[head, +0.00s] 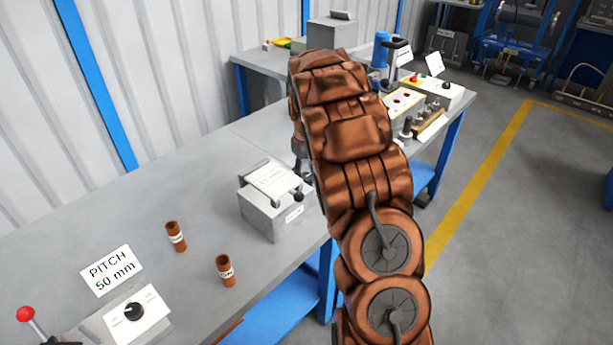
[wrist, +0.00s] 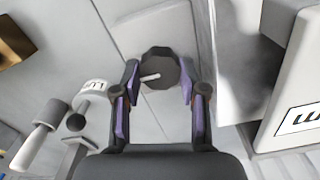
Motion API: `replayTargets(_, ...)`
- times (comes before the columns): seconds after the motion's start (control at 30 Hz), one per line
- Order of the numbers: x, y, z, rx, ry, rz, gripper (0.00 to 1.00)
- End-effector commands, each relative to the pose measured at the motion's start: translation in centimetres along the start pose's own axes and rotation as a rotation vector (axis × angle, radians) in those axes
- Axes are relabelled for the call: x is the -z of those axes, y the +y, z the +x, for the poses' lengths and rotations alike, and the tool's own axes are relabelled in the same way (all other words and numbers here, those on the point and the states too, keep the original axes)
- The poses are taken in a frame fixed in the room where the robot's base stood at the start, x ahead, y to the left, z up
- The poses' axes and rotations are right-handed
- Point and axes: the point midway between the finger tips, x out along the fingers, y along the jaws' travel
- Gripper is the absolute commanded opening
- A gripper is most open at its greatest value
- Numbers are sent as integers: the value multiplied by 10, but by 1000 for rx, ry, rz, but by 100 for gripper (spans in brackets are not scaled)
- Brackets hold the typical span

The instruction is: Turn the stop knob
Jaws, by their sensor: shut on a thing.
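In the wrist view a dark, many-sided knob (wrist: 160,70) with a white pointer line sits on a pale plate. The pointer slants toward the left finger. My gripper (wrist: 160,79) has its two purple-padded fingers on either side of the knob and is shut on it. No wording that names this knob is readable. In the head view my brown arm reaches over the bench, and the gripper and the held knob are hidden behind it.
In the wrist view a labelled pale block (wrist: 306,85) stands close on the right, and a grey handle (wrist: 38,135) on the left. In the head view a grey box (head: 272,212), two brown cylinders and another knob panel (head: 150,322) stand on the bench (head: 200,275).

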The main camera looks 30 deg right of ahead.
Motion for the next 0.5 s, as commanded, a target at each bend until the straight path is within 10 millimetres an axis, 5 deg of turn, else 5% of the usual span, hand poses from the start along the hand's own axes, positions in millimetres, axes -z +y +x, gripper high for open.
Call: replayTargets(0.5,-1,-1,2,1,-5,484,7)
